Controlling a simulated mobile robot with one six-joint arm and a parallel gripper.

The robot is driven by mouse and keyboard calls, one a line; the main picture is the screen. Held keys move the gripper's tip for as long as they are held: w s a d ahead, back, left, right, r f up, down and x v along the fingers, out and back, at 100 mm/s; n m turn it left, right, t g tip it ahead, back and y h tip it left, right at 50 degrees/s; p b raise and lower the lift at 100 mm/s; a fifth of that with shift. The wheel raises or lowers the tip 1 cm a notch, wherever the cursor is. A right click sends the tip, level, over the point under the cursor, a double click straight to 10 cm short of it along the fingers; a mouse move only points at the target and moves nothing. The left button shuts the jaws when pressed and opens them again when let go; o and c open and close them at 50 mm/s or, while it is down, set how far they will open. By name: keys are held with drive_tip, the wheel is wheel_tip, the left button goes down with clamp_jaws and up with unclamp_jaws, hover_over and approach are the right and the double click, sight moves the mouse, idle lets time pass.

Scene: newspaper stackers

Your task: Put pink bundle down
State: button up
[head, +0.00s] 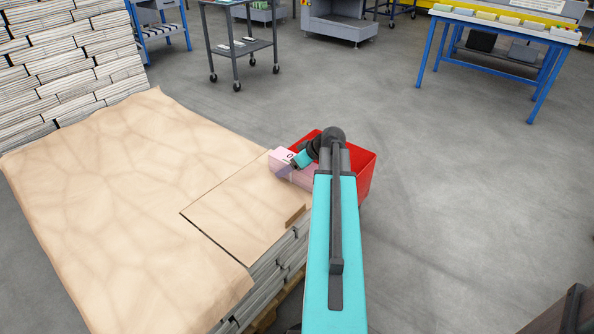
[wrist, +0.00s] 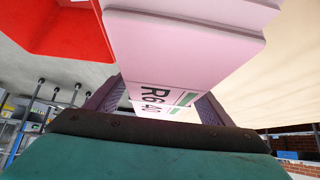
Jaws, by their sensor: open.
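The pink bundle (head: 283,155) is at the far right corner of the paper-covered stack (head: 110,190), beside the red bin (head: 366,172). My arm hides part of it, and I cannot tell how much of it rests on the stack. In the wrist view the bundle (wrist: 185,45) lies between the fingers of my gripper (wrist: 157,105), with a white label reading about "R6 40" facing me. My gripper (head: 300,160) is open around the bundle. Whether a finger touches it is hard to tell. The red bin also shows in the wrist view (wrist: 60,30).
A cardboard sheet (head: 240,212) lies on the stack's near right part, with a small brown block (head: 294,215) at its edge. Piled newspapers (head: 70,60) stand at the back left. A dark cart (head: 240,48) and a blue table (head: 500,28) stand behind.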

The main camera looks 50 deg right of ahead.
idle(0.3)
drive_tip(key=shift+r, duration=0.1)
clamp_jaws()
drive_tip(key=shift+r, duration=0.1)
